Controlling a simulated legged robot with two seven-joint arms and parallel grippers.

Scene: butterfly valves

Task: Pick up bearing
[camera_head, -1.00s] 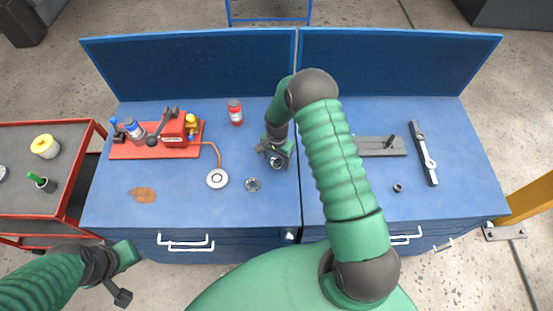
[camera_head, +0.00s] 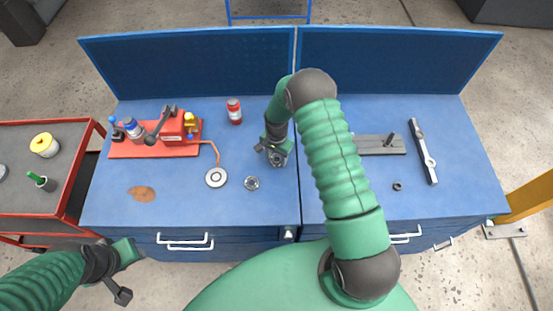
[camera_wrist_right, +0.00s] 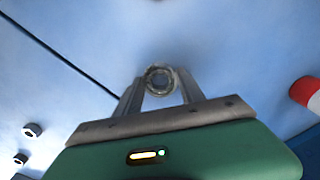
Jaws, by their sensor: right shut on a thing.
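The bearing (camera_wrist_right: 160,79), a small grey metal ring, sits between the fingertips of my right gripper (camera_wrist_right: 158,84) in the right wrist view. The fingers touch it on both sides, and the gripper is shut on it. In the head view my right gripper (camera_head: 275,157) is over the blue bench, left of the seam between the two bench halves. The bearing is small and partly hidden by the gripper there. My left gripper (camera_head: 122,276) is in front of the bench at the lower left, away from the bearing; its jaw opening is unclear.
Another small metal ring (camera_head: 251,183) and a round pale disc (camera_head: 216,177) lie left of my right gripper. A red can (camera_head: 234,111) stands behind. A red valve assembly (camera_head: 160,137) is at the left. A grey bar (camera_head: 423,152) and a dark nut (camera_head: 397,186) lie at the right.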

